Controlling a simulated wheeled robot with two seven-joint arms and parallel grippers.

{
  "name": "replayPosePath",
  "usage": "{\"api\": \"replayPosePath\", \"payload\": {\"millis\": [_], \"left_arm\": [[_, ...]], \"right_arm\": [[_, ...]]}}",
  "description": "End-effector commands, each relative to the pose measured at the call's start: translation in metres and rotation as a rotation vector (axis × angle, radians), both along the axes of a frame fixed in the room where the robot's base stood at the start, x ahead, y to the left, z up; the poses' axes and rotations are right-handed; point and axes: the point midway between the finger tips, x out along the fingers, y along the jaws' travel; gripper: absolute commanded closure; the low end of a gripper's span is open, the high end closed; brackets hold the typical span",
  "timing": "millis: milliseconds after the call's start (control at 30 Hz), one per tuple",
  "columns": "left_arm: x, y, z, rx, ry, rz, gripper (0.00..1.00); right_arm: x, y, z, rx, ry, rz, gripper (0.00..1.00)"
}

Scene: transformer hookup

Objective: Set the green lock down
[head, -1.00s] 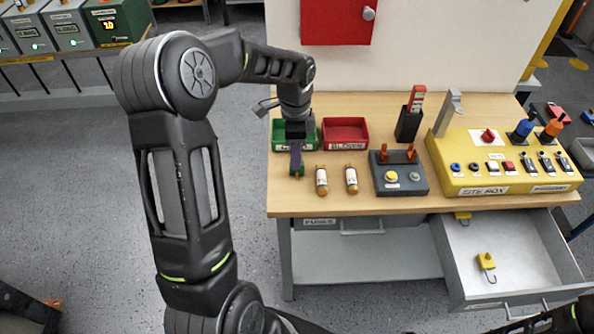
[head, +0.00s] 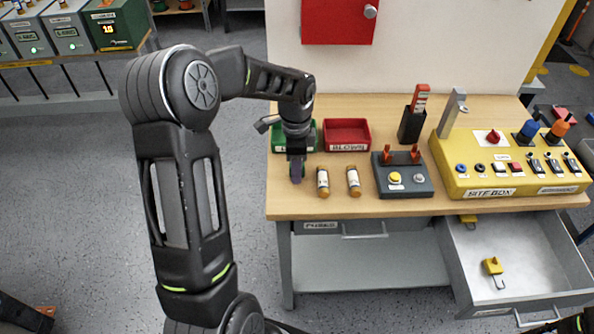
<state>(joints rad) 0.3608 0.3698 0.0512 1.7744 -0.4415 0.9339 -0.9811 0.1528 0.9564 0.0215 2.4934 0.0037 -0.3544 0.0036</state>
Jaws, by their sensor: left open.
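My left gripper (head: 297,172) points down over the left end of the wooden table, just in front of the green tray (head: 308,140). Its jaws are open. The green lock cannot be made out clearly; only a trace of green shows at the fingers, which hide most of that spot. I cannot tell whether it touches the tabletop. My right gripper is not in view; only a bit of my right arm shows at the bottom right corner.
A grey switch block (head: 405,180) and yellow site box (head: 505,172) fill the right. An open drawer (head: 510,250) holds a yellow lock (head: 492,266).

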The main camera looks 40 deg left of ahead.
Motion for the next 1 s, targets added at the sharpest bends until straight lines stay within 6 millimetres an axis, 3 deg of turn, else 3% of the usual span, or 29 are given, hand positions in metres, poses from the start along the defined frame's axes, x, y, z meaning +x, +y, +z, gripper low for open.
{"api": "replayPosePath", "payload": {"millis": [333, 900, 1000], "left_arm": [[0.0000, 0.0001, 0.0002, 0.000, 0.000, 0.000, 0.54], [0.0000, 0.0001, 0.0001, 0.000, 0.000, 0.000, 0.99], [0.0000, 0.0001, 0.0001, 0.000, 0.000, 0.000, 1.00]], "right_arm": [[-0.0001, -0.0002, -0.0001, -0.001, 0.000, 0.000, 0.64], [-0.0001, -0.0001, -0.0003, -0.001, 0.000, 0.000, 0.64], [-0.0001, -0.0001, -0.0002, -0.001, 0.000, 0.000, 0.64]]}}
